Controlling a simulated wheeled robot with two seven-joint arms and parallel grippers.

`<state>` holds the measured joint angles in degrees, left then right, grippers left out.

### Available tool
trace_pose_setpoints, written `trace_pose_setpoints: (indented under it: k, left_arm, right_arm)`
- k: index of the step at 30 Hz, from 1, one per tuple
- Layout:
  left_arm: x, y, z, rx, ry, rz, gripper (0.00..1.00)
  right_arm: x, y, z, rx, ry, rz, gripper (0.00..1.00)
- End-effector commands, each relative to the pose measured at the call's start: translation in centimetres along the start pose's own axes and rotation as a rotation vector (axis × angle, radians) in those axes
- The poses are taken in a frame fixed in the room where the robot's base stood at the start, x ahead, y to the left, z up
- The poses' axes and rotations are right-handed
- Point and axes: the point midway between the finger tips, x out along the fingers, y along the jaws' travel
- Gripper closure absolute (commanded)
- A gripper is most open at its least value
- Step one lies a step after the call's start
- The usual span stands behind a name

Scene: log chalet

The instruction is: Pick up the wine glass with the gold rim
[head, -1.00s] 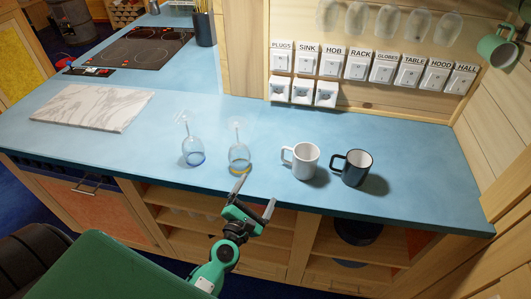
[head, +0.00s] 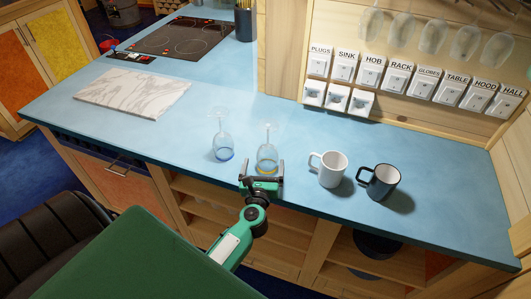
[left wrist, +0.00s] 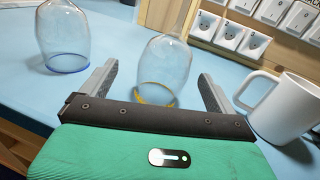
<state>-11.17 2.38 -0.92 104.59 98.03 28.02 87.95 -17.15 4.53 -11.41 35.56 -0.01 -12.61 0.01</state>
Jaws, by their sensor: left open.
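The wine glass with the gold rim (head: 267,152) stands upside down on the blue counter, its gold rim down and its stem up. It also shows in the left wrist view (left wrist: 163,65), between the two finger tips. My left gripper (head: 265,168) is open at the counter's front edge, its fingers pointing at the glass with one on each side of its lower bowl. I see gaps between the glass and both fingers in the left wrist view (left wrist: 158,72). A similar glass with a blue rim (head: 222,147) stands upside down to the left. My right gripper is out of view.
A white mug (head: 330,170) and a dark mug (head: 381,182) stand to the right of the gold-rimmed glass. A marble board (head: 132,93) lies to the left. Labelled switches (head: 398,76) and hanging glasses are on the back wall. The counter behind the glasses is clear.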

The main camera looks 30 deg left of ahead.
Motion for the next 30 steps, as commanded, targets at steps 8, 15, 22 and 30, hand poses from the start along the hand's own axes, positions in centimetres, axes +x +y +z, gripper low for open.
trace_pose_setpoints:
  k: [8,15,22,30]
  left_arm:
    - [1.8,-0.1,0.0,0.002,-0.001,-0.001,0.08]
    - [4.9,-0.7,-0.5,0.004,-0.002,0.0,0.08]
    - [6.3,-0.6,-0.8,0.002,0.001,0.0,0.08]
    - [6.3,-0.6,-0.8,0.001,0.001,0.0,0.23]
  right_arm:
    - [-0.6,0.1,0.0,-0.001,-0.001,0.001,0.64]
    - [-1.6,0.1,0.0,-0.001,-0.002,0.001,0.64]
    - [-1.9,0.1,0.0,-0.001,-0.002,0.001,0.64]
    - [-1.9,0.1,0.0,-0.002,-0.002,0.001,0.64]
